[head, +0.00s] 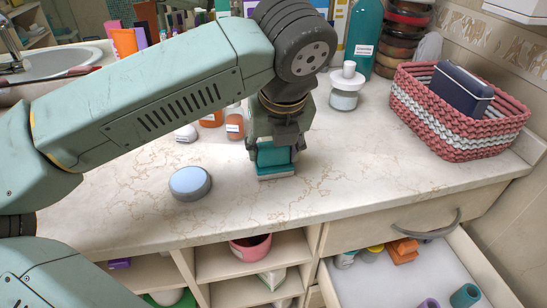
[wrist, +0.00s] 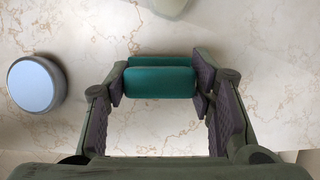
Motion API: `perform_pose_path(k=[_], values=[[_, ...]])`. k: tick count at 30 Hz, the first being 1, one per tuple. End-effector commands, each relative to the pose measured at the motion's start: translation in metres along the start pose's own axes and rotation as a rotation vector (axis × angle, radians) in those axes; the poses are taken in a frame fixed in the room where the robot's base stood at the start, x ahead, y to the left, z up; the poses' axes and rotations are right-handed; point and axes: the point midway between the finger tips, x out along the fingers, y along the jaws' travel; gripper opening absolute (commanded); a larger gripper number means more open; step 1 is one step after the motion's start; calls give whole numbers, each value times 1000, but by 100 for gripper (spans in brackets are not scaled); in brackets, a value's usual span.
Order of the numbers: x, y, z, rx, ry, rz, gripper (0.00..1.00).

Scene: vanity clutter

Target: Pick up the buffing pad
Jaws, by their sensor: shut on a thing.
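The buffing pad (head: 276,160) looks like a teal block with a pale underside, near the middle of the marble counter. My gripper (head: 277,137) points down over it, with the fingers at its sides. In the wrist view the teal pad (wrist: 160,82) lies between the two fingertips, its ends against the dark finger pads. My gripper (wrist: 160,92) is shut on it. The pad is at or just above the counter; I cannot tell whether it touches. Its upper part is partly hidden by the fingers in the head view.
A round blue-topped tin (head: 190,183) sits left of the pad. Orange bottles (head: 234,123) and a white-lidded jar (head: 345,87) stand behind. A pink woven basket (head: 440,125) is at the right. An open drawer (head: 400,275) juts out below the front edge.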

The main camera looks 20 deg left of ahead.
Motion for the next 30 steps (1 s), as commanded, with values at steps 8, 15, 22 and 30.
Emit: perform_pose_path(k=[8, 15, 22, 30], values=[[-13, 0, 6, -1, -2, 0, 22], [-59, 0, 25, -2, -2, 0, 22], [-88, 0, 37, -1, -1, 1, 22], [-93, 0, 38, 0, 0, 1, 22]])
